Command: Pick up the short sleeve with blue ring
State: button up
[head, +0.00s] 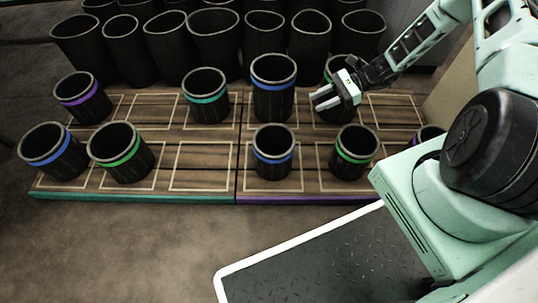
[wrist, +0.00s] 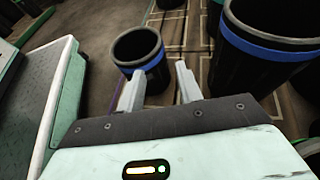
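A short black sleeve with a blue ring (head: 273,157) stands upright in the front row of the right board. It also shows beyond my fingers in the wrist view (wrist: 140,48). Another short blue-ringed sleeve (head: 53,152) stands at the front left of the left board. A taller blue-ringed sleeve (head: 273,88) stands behind the first one and fills the right of the wrist view (wrist: 262,50). My gripper (head: 316,100) is right of the tall sleeve, above the board. Its fingers (wrist: 160,72) are apart with nothing between them, and touch no sleeve that I can see.
Green-ringed sleeves stand at the front right (head: 355,152), front left (head: 121,153) and partly behind my gripper (head: 338,66). A teal-ringed sleeve (head: 206,96) and a purple-ringed one (head: 83,98) stand on the left board. Several large plain sleeves (head: 213,40) line the back.

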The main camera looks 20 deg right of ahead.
jog(key=b, duration=0.5)
send_near(275, 123)
jog(key=s+x, duration=0.1)
jog(key=x, duration=0.4)
jog(key=b+x, duration=0.1)
jog(key=x, duration=0.1)
jog(key=w+b+x, duration=0.1)
jog(key=x, duration=0.1)
jog(key=shift+a+f, duration=0.15)
jog(key=shift+a, duration=0.1)
jog(key=shift+w+a, duration=0.15)
jog(key=shift+a, duration=0.3)
jog(key=shift+c, duration=0.2)
grip_shut()
jog(key=shift+f, duration=0.1)
